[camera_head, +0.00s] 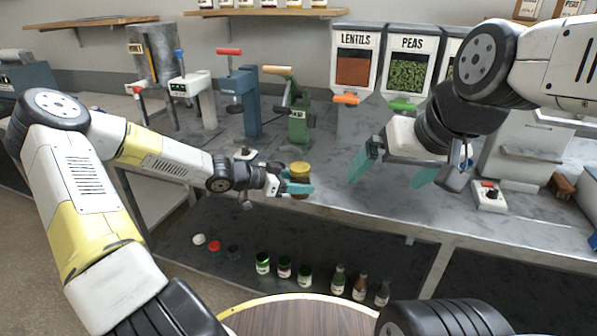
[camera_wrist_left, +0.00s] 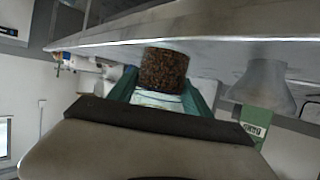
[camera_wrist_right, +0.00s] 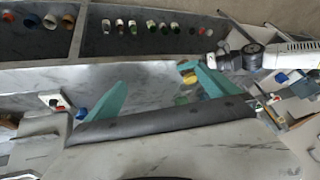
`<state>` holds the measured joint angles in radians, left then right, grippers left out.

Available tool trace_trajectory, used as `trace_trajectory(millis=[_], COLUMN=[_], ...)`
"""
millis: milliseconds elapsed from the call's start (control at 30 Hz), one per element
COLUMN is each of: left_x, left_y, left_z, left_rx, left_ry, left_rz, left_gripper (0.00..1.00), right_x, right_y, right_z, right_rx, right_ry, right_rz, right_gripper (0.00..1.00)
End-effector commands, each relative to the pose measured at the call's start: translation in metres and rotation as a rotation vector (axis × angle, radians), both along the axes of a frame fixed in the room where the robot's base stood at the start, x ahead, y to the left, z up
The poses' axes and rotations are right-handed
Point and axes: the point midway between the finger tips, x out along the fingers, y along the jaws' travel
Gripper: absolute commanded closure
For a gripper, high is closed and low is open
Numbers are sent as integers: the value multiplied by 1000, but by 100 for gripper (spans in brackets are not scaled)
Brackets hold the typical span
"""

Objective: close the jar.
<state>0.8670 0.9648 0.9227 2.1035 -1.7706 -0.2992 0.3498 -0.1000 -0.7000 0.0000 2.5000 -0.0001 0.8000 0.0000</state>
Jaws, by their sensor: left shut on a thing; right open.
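The jar (camera_head: 299,178) stands near the front edge of the grey counter, with a yellow lid (camera_head: 299,167) at its top. Whether the lid is seated or screwed tight cannot be told. My left gripper (camera_head: 288,188) is shut on the jar from the left, its teal fingers around the sides. In the left wrist view the jar (camera_wrist_left: 163,68) shows dark brown grainy contents between the fingers; its top is not clear. My right gripper (camera_head: 393,170) is open and empty, above the counter to the right of the jar. In the right wrist view the yellow lid (camera_wrist_right: 188,78) shows beside a fingertip.
A green press (camera_head: 297,115) and a blue press (camera_head: 240,100) stand behind the jar. Lentil (camera_head: 356,65) and pea (camera_head: 408,72) dispensers stand at the back. A red-button box (camera_head: 489,196) is at right. Loose caps (camera_head: 215,246) and several jars and bottles sit on the lower shelf.

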Motion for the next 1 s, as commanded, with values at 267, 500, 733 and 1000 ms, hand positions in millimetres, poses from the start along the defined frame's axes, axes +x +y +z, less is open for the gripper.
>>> trace_trajectory(millis=[267, 500, 733, 1000], left_x=[0, 0, 0, 0], left_y=[-1, 0, -1, -1], left_z=[1, 0, 0, 1], left_rx=[0, -1, 0, -1], left_ry=[-1, -1, -1, -2], left_rz=[-3, -2, -3, -3], left_gripper=[100, 100, 100, 100], right_x=[0, 14, 66, 143], right_y=[0, 3, 16, 46], right_z=[0, 7, 24, 25], right_rx=[0, -43, -201, -388], right_ry=[0, 11, 52, 95], right_rz=[0, 79, 395, 842], right_gripper=[1, 30, 30, 30])
